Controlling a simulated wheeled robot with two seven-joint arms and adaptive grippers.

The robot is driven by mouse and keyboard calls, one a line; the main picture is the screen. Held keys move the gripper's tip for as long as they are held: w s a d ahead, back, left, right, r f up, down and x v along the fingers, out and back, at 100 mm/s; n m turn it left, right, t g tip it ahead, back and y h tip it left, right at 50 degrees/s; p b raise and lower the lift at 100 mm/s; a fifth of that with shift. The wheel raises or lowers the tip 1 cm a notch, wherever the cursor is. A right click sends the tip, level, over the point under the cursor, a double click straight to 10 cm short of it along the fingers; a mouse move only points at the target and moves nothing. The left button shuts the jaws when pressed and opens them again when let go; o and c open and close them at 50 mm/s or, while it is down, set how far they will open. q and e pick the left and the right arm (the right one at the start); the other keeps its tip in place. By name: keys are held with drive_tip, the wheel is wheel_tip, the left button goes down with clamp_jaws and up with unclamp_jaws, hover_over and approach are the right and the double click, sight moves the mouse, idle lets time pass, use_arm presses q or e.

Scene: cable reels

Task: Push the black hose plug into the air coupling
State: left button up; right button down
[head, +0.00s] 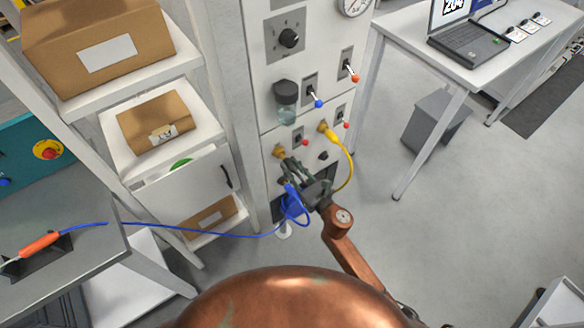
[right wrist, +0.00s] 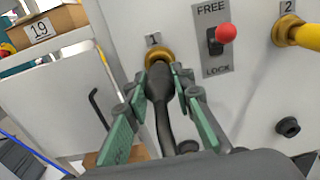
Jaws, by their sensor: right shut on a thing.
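The black hose plug (right wrist: 158,82) sits between the green-padded fingers of my right gripper (right wrist: 158,90). The gripper is shut on it, and it also shows at the panel in the head view (head: 290,168). The plug's front end is at the brass air coupling marked 1 (right wrist: 157,55); how deep it sits in the ring cannot be told. The coupling also shows in the head view (head: 279,151). A blue hose (head: 294,211) loops below the gripper and runs left. My left gripper is not in view.
Right of the coupling is a FREE/LOCK switch with a red knob (right wrist: 225,33). Coupling 2 holds a yellow plug (right wrist: 305,36) with a yellow hose. Shelves with cardboard boxes (head: 98,45) stand left.

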drive_tip(key=shift+w+a, duration=0.45)
drive_tip(key=shift+w, duration=0.1)
idle(0.4)
drive_tip(key=c, duration=1.6)
unclamp_jaws()
drive_tip(key=v, duration=1.2)
